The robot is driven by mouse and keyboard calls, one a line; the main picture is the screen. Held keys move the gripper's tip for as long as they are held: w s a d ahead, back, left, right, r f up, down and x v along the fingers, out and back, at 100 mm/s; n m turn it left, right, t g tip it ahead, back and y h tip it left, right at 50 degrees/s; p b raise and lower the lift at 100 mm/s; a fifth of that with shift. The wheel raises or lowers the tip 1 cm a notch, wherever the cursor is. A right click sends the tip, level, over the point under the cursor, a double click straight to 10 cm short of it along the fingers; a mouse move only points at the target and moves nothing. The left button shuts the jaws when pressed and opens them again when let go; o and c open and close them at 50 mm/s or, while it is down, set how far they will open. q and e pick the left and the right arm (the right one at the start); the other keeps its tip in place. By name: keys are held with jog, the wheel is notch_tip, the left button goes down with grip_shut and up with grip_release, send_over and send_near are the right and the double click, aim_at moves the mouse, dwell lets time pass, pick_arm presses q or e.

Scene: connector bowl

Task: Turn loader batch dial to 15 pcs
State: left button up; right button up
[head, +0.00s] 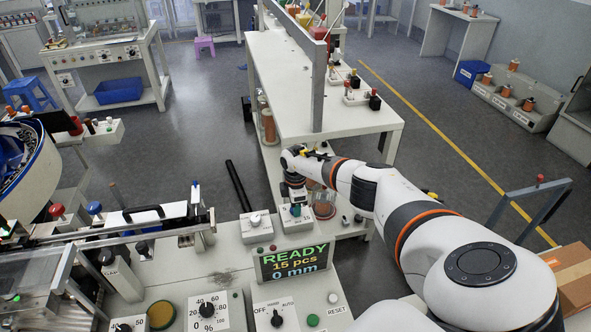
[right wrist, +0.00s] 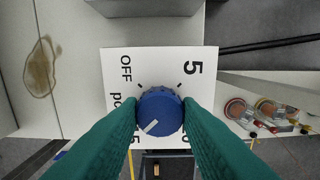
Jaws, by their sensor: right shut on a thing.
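The batch dial is a blue ribbed knob (right wrist: 160,110) on a white plate (right wrist: 118,66) marked OFF, 5, pcs and further numbers partly hidden by my fingers. Its white pointer line points to the lower left in the right wrist view, towards a partly covered mark ending in 5. My right gripper (right wrist: 160,118) is shut on the knob, with a green finger on each side. In the head view my right gripper (head: 295,209) is over the dial box and hides the knob. The display (head: 293,261) reads READY, 15 pcs, 0 mm. My left gripper is not in view.
Left of the dial box stands another white switch box (head: 256,228). A percent dial (head: 207,310) and an OFF/AUTO switch (head: 277,318) are on the front panel. A clear-covered machine (head: 35,275) stands at left. A white bench (head: 290,95) is behind.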

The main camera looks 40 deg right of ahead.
jog(key=shift+r, duration=0.1)
jog(key=o, duration=1)
jog(key=shift+c, duration=0.2)
jog(key=shift+r, duration=0.45)
notch_tip(320, 180, up, 11)
jog(key=b, duration=0.1)
